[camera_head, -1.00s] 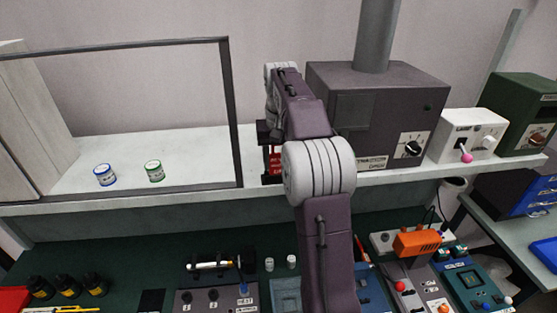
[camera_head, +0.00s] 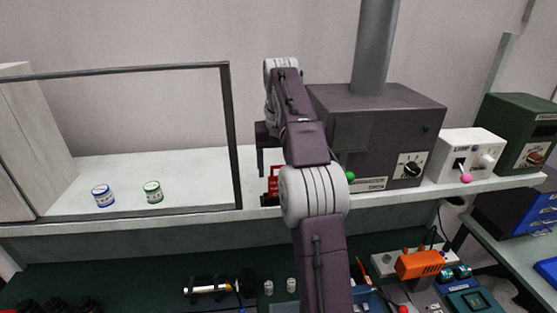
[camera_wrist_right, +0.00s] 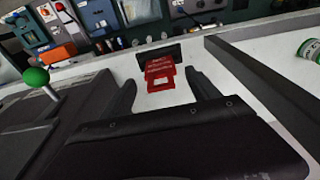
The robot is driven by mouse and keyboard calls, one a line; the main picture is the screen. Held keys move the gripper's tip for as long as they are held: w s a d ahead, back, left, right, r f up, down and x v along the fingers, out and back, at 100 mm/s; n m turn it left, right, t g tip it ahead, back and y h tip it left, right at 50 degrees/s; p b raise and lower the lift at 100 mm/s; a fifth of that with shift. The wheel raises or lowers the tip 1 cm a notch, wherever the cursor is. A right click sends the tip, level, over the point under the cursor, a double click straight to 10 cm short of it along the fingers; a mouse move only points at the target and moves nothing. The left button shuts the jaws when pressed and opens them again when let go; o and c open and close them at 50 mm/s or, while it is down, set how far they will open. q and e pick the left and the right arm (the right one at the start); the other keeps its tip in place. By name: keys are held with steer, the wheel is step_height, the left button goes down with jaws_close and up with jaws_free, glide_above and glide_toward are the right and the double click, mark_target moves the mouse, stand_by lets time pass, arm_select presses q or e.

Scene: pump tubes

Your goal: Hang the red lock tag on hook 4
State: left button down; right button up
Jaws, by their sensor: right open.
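The red lock tag (camera_head: 274,179) is on the white shelf, partly hidden behind my right arm in the head view. In the right wrist view the red tag (camera_wrist_right: 160,74) has a rectangular opening toward me and meets a dark block (camera_wrist_right: 166,53) at its far end. My right gripper (camera_wrist_right: 160,84) is open, with one dark finger on each side of the tag and gaps between. I cannot tell its exact height over the tag. In the head view the right gripper (camera_head: 261,150) is partly hidden by its own wrist. Hook 4 cannot be made out. My left gripper is out of view.
A grey oven-like box (camera_head: 385,130) with a green knob (camera_head: 350,177) stands right of the arm. A dark frame (camera_head: 232,140) stands left of it. Blue-banded (camera_head: 103,196) and green-banded (camera_head: 153,192) jars are on the shelf. The bench below carries several devices.

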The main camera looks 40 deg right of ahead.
steer(key=shift+s+r, duration=0.15)
steer(key=shift+r, duration=1.2)
steer(key=shift+s+a, duration=0.1)
